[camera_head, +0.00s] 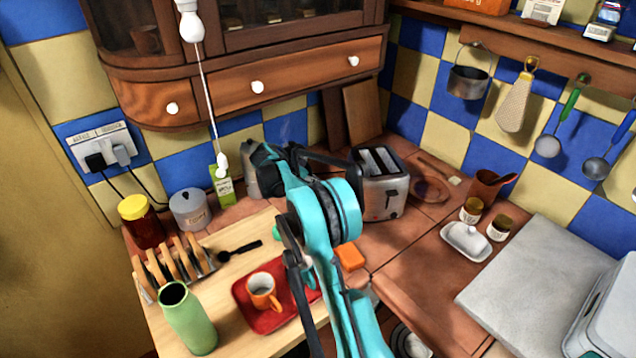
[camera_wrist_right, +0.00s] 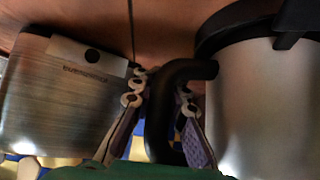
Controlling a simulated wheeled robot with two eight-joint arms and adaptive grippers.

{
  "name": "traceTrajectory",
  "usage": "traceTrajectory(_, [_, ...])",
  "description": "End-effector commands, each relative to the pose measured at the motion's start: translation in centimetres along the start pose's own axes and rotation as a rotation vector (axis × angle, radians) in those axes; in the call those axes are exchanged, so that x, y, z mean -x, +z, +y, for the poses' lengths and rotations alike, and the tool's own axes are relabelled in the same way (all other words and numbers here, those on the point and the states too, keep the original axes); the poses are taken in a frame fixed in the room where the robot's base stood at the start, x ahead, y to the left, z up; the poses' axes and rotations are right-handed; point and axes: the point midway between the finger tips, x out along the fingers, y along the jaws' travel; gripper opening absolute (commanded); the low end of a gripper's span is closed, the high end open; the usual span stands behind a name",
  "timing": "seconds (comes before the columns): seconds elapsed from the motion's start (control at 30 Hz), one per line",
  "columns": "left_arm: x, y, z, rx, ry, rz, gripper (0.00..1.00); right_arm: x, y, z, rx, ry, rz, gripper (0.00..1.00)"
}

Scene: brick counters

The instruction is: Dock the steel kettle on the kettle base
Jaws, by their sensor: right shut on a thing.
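The steel kettle (camera_wrist_right: 262,110) fills the right of the right wrist view, with a black rim and a curved black handle (camera_wrist_right: 160,110). My right gripper (camera_wrist_right: 160,98) is shut on that handle, one finger on each side. In the head view a grey metal body (camera_head: 250,178), apparently the kettle, shows left of my teal right arm, mostly hidden by it. I cannot tell whether its underside touches anything. My left gripper is in neither view.
The steel toaster (camera_head: 382,190) stands just right of my arm and fills the left of the wrist view. A green carton (camera_head: 222,186) and grey canister (camera_head: 192,210) stand to the left. A red tray (camera_head: 245,296) with an orange mug (camera_head: 262,288) lies in front.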

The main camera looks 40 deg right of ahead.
Motion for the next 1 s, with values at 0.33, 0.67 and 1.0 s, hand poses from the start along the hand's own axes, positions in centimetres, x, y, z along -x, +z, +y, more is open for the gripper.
traceTrajectory(0.33, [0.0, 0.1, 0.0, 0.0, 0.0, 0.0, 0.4, -0.1, 0.0, 0.0, 0.0, 0.001, 0.0, 0.35])
traceTrajectory(0.67, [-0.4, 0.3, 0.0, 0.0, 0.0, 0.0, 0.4, -0.4, 0.3, 0.0, 0.0, 0.001, 0.0, 0.35])
traceTrajectory(1.0, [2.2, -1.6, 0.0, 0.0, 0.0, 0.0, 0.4, 5.3, -0.1, 0.0, 0.002, -0.001, 0.001, 0.35])
